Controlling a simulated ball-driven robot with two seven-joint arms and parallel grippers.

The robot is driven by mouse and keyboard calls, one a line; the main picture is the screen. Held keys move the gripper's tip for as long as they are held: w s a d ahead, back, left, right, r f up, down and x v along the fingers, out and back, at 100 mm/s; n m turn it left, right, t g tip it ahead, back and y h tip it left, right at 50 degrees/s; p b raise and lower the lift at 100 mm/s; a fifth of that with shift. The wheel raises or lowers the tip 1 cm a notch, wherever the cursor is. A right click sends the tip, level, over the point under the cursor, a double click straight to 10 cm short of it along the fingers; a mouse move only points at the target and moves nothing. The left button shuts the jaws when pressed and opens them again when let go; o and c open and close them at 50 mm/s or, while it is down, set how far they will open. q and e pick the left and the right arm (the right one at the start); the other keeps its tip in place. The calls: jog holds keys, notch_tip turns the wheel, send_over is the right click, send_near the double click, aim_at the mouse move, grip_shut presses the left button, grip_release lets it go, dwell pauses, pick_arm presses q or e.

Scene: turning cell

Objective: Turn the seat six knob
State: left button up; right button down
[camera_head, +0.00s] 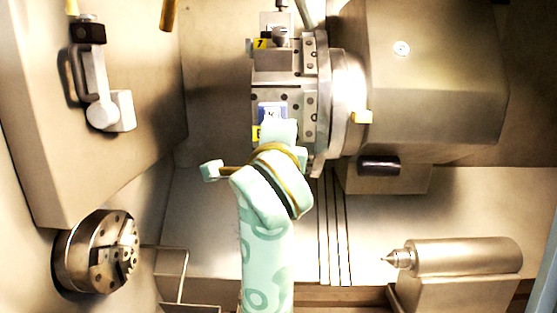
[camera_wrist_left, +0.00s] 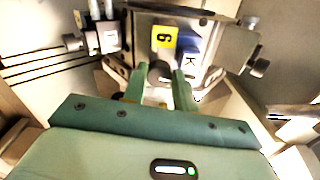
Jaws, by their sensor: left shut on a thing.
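The seat six knob (camera_wrist_left: 159,71) is a dark round knob on the turret face, below a yellow label (camera_wrist_left: 164,37) marked 6 and beside a blue label (camera_wrist_left: 189,50). My left gripper (camera_wrist_left: 158,82) is shut on it, with one green finger on each side. In the head view my left arm rises from the bottom centre to the turret (camera_head: 284,84), and the gripper hides the knob. The blue label (camera_head: 271,112) and an edge of the yellow label (camera_head: 257,133) show just above and beside the hand. My right gripper is not in view.
Another seat with a yellow 7 label (camera_head: 261,43) and a knob (camera_head: 280,34) is above on the turret. A three-jaw chuck (camera_head: 97,252) is at lower left, and a pointed tailstock (camera_head: 455,256) at lower right. A door handle (camera_head: 96,88) is at upper left.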

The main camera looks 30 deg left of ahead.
pick_arm(q)
jog(key=shift+f+n+b, duration=0.1)
jog(key=shift+n+b, duration=0.7)
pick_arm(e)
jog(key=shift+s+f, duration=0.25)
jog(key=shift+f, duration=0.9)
pick_arm(q)
jog(key=o, duration=1)
jog(key=shift+w, duration=0.1)
jog(key=shift+c, duration=0.2)
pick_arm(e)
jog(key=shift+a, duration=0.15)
